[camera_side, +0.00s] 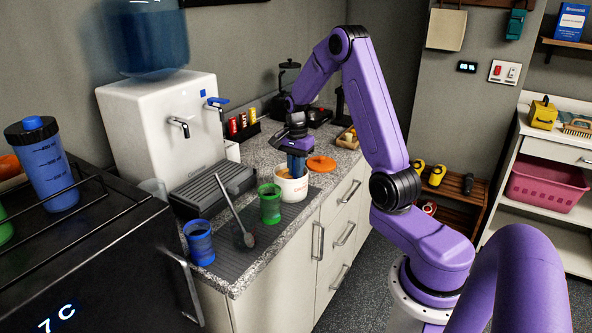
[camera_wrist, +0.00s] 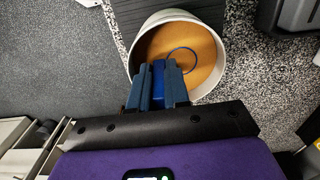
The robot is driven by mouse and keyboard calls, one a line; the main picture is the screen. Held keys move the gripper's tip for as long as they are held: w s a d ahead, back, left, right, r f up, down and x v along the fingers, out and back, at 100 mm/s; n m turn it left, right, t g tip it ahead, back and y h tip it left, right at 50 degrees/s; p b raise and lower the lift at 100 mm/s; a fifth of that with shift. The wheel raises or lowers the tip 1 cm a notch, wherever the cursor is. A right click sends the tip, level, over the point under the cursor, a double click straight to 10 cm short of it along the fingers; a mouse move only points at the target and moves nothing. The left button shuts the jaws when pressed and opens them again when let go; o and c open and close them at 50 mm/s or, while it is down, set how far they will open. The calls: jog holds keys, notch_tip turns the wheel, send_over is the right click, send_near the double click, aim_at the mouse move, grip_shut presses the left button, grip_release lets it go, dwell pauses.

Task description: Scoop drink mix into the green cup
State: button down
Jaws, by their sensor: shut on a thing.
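A white tub (camera_side: 291,192) of orange powder stands on the counter. In the wrist view I look into the tub (camera_wrist: 135,48) and see the powder (camera_wrist: 205,72). My gripper (camera_side: 296,172) points down at the tub's mouth. In the wrist view my gripper (camera_wrist: 160,82) is shut on the blue handle of a scoop (camera_wrist: 158,72). The scoop's thin blue rim shows as a ring against the powder; inside it is orange, and I cannot tell how full it is. The green cup (camera_side: 269,207) stands upright just left of the tub; its inside is hard to see.
A blue cup (camera_side: 199,244) and a large spoon (camera_side: 235,215) are on the dark ribbed mat (camera_side: 228,264), left of the green cup. An orange lid (camera_side: 321,163) lies right of the tub. A white water dispenser (camera_side: 155,120) stands behind. The counter's front edge is close.

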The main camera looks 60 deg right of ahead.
jog(key=shift+r, duration=4.2)
jog(key=s+a+r, duration=0.2)
jog(key=a, duration=1.1)
jog(key=d+f+y, duration=0.5)
jog(key=f+y, duration=0.1)
jog(key=y, duration=0.9)
jog(key=shift+s+d+f+y, duration=0.15)
jog(key=shift+d+f+y, duration=0.1)
jog(key=shift+y, duration=0.15)
